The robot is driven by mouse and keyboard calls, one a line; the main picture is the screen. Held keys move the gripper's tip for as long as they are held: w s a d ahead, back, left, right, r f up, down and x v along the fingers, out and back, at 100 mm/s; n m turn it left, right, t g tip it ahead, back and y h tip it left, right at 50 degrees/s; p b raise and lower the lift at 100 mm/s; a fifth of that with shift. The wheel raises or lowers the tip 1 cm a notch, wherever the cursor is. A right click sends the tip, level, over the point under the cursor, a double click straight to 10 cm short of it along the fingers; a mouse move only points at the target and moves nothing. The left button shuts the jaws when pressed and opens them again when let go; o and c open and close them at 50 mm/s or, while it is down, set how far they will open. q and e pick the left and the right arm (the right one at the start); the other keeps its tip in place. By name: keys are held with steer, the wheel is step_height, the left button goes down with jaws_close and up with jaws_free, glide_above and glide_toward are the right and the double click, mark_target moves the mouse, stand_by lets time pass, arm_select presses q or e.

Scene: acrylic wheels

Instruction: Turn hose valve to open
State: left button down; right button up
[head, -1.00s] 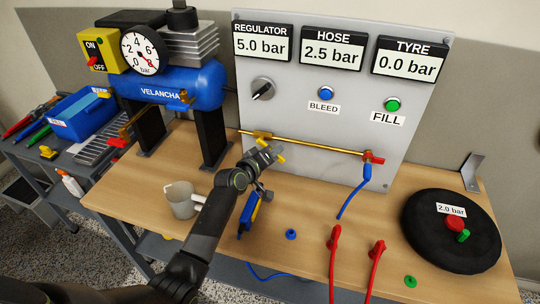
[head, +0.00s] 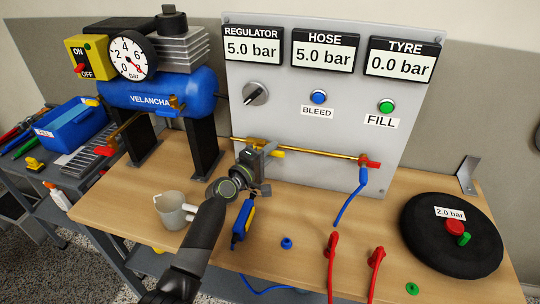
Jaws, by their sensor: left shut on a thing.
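The hose valve's yellow handle (head: 277,153) sits on the brass pipe (head: 320,154) low on the grey panel (head: 310,120). The handle's visible end points right, roughly along the pipe. My left gripper (head: 262,151) is at the valve, shut on this handle. Its fingers and wrist hide part of the handle and the valve body. The HOSE display (head: 324,50) reads 5.0 bar, the same as the REGULATOR display (head: 253,46). The TYRE display (head: 400,61) reads 0.0 bar. My right gripper is not in view.
A red-handled valve (head: 370,162) with a blue hose (head: 350,205) is at the pipe's right end. A grey mug (head: 174,211) and a blue-yellow tool (head: 242,223) lie near my left arm. A black tyre (head: 450,250) is at the right.

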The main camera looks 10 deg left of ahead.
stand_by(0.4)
arm_select(q)
steer(key=c, duration=1.3)
jaws_free()
steer(key=v, duration=1.7)
steer(key=shift+s+a, duration=0.15)
steer(key=shift+s, duration=0.05)
